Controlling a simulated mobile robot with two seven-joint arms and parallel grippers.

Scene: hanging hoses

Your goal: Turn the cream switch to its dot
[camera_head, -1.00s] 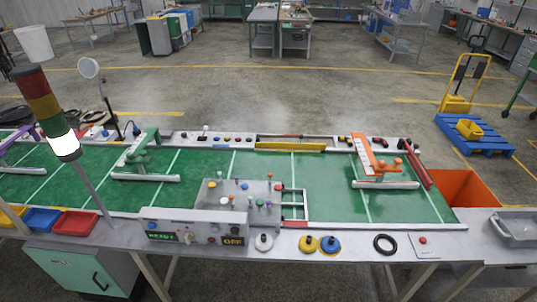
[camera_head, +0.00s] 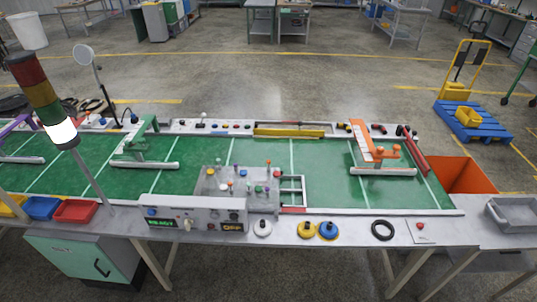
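The cream switch (camera_head: 188,224) is a small pale knob on the front face of a grey control box (camera_head: 225,214), near the front edge of the green table. It stands between a lit green display (camera_head: 161,223) reading READY and an amber display (camera_head: 233,227) reading OFF. Its dot is too small to make out, and I cannot tell exactly which way the knob points. Neither of my grippers is in view, and nothing covers the switch.
A white disc (camera_head: 262,228), a yellow disc (camera_head: 307,230) and a blue disc (camera_head: 328,231) lie right of the box. A signal tower (camera_head: 45,105) rises at left, near red (camera_head: 76,211) and blue bins. A panel with several coloured knobs (camera_head: 240,185) stands behind the box.

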